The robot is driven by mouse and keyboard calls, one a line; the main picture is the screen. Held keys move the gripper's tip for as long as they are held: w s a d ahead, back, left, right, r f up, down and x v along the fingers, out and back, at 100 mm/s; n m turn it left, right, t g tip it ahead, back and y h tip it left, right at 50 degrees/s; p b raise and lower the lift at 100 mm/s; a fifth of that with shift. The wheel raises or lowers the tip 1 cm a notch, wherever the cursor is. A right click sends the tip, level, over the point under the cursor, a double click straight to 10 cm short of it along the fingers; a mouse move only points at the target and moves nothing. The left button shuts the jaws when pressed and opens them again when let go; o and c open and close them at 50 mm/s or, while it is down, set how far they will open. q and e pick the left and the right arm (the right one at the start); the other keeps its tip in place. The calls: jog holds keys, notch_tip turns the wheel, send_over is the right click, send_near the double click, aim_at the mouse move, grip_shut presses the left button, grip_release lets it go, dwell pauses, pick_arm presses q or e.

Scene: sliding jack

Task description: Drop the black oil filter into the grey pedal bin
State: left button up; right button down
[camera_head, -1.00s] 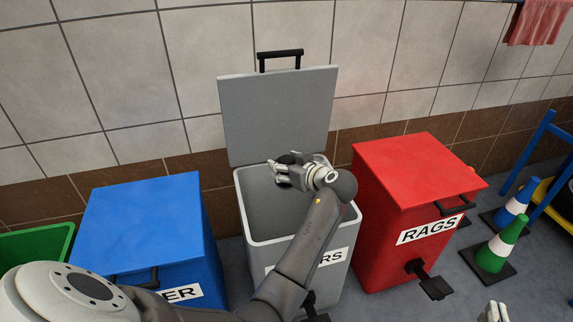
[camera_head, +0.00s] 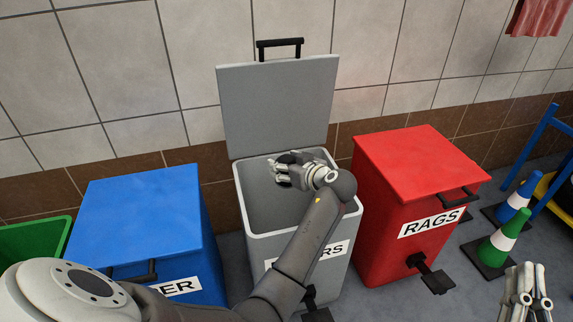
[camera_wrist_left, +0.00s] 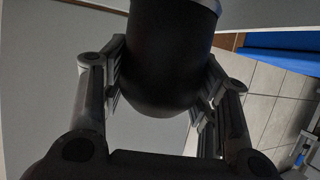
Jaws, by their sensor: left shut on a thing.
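The grey pedal bin (camera_head: 250,212) stands in the middle of the head view with its lid (camera_head: 278,105) up against the wall. My left gripper (camera_head: 282,170) is over the open mouth of the bin. It is shut on the black oil filter (camera_wrist_left: 172,55), which fills the top middle of the left wrist view between the fingers. In the head view the filter is mostly hidden behind the fingers. My right gripper (camera_head: 527,285) is at the bottom right corner of the head view, away from the bins; its finger gap is unclear.
A blue bin (camera_head: 140,220) with a shut lid stands to the left, and a green bin (camera_head: 35,238) beyond it. A red RAGS bin (camera_head: 415,170) stands close on the right. Green (camera_head: 497,245) and blue (camera_head: 518,198) cones stand further right.

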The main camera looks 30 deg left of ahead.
pick_arm(q)
jog(key=o, duration=1.3)
notch_tip(320, 180, up, 10)
jog(key=shift+r, duration=0.1)
